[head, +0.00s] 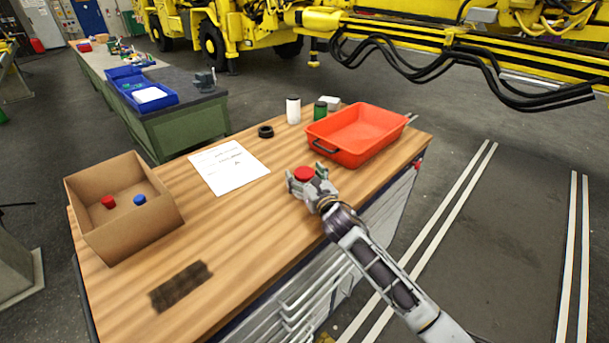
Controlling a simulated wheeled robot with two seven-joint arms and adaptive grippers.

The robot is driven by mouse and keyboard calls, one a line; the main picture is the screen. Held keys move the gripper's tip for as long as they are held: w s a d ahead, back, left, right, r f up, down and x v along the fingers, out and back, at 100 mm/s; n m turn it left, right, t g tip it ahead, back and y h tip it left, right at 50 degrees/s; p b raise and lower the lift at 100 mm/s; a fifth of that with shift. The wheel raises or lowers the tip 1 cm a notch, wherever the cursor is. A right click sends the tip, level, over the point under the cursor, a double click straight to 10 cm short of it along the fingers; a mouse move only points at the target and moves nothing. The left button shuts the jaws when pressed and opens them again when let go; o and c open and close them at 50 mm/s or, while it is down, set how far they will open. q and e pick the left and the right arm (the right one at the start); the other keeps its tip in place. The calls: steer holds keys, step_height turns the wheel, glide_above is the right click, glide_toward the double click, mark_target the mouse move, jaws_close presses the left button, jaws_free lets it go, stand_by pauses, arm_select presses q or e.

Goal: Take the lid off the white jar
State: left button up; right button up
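A white jar (293,111) stands upright near the far edge of the wooden table, with a thin dark top. My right gripper (305,178) is over the table in front of the red tray, well nearer to me than this jar. Its fingers are on either side of a round red thing (303,173) that looks like a lid or cap. What is below the red thing is hidden by the fingers, and I cannot tell whether they press on it. My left gripper is not in view.
A dark green jar (320,112) stands just right of the white jar, beside the red tray (345,154). A black ring (265,131) and a paper sheet (249,166) lie left. A cardboard box (150,229) holds red and blue caps.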

steer(key=shift+r, duration=0.15)
steer(key=shift+b+v, duration=0.6)
steer(key=shift+v, duration=5.4)
steer(key=shift+s, duration=0.15)
